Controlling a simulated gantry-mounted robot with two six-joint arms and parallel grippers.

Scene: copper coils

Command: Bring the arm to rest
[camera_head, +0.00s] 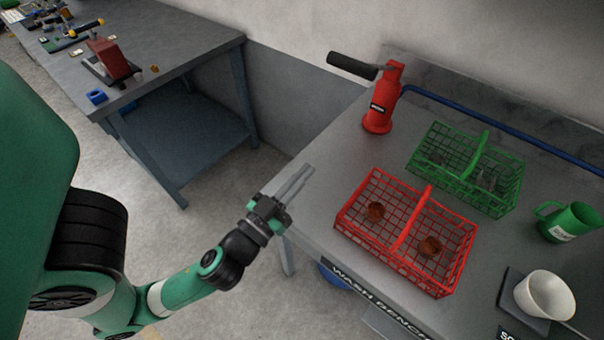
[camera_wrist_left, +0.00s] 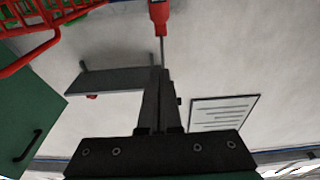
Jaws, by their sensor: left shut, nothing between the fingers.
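My left arm reaches in from the left in the head view. A gap of bare bench lies between the fingertips and the red basket (camera_head: 347,203). Two copper-brown coils (camera_head: 376,211) (camera_head: 430,247) lie in the red basket, one in each half. My right gripper is in neither view.
A green basket (camera_head: 440,130) with dark grey items stands behind the red one. A red bottle-shaped tool (camera_head: 380,112) with a black handle stands at the back. A green mug (camera_head: 572,222) and a white bowl (camera_head: 545,295) are at the right. Another workbench (camera_head: 185,50) stands at the upper left.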

